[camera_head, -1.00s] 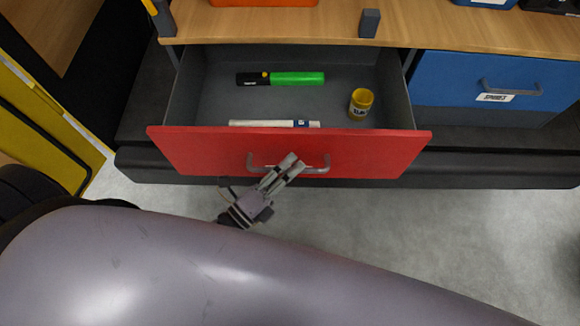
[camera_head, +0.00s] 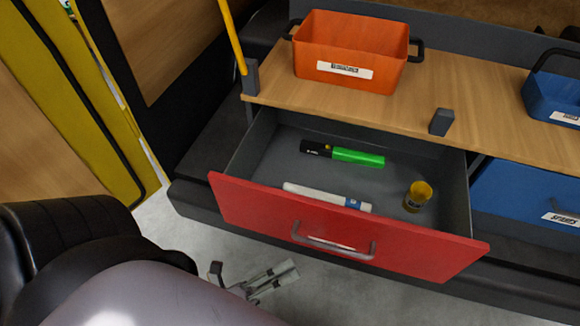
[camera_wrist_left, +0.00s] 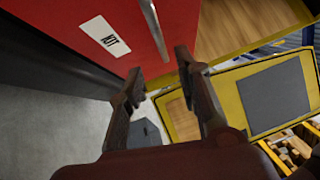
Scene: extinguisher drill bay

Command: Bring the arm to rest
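My left gripper (camera_head: 284,274) is in the lower middle of the head view, in front of the open red drawer (camera_head: 240,207) and below its handle (camera_head: 330,246). A strip of floor shows between the gripper and the drawer front. In the left wrist view my left gripper (camera_wrist_left: 158,82) has its two fingers apart with nothing between them. The red drawer front (camera_wrist_left: 88,22) and part of the handle (camera_wrist_left: 153,28) are beyond the fingertips there. My right gripper is in neither view.
The drawer holds a green and black flashlight (camera_head: 345,155), a white tube (camera_head: 325,197) and a yellow jar (camera_head: 417,196). An orange bin (camera_head: 350,50) and a blue bin (camera_head: 555,98) stand on the wooden top. A yellow-framed door (camera_head: 85,95) is at left.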

